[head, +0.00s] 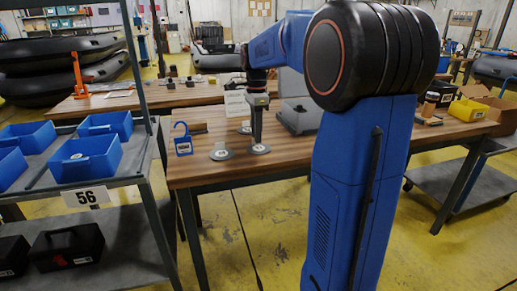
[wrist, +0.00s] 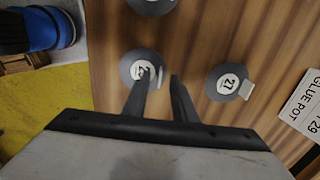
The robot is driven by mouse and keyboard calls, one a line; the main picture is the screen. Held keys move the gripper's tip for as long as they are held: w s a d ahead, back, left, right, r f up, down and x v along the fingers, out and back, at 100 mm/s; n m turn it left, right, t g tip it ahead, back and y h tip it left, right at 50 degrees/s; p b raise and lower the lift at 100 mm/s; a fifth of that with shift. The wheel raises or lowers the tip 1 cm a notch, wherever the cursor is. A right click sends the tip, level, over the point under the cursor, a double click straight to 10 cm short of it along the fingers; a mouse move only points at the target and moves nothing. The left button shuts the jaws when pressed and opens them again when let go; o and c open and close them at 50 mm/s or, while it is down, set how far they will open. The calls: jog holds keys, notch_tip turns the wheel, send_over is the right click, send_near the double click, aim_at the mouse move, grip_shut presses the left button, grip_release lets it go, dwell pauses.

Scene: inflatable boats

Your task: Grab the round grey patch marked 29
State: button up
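Three round grey patches with white number discs lie on the wooden table. My gripper (wrist: 160,77) points down at the front-right patch (head: 262,150), which also shows in the wrist view (wrist: 130,61). Its number is partly hidden by a finger and I cannot read it fully. A pale upright tab on this patch stands between my fingers, which are apart. Another patch (wrist: 216,74), to the right in the wrist view, reads 27; it is the rear patch (head: 244,129) in the head view. The third patch (head: 221,154) lies to the left, cut off at the top of the wrist view (wrist: 152,4).
A white card reading GLUE POT (wrist: 303,105) stands behind the patches. A blue padlock-shaped item (head: 183,143) stands at the table's left. A grey shelf with blue bins (head: 88,158) is close on the left. A grey box (head: 300,115) stands right of the patches.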

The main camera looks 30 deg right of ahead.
jog(key=shift+f, duration=0.45)
grip_shut()
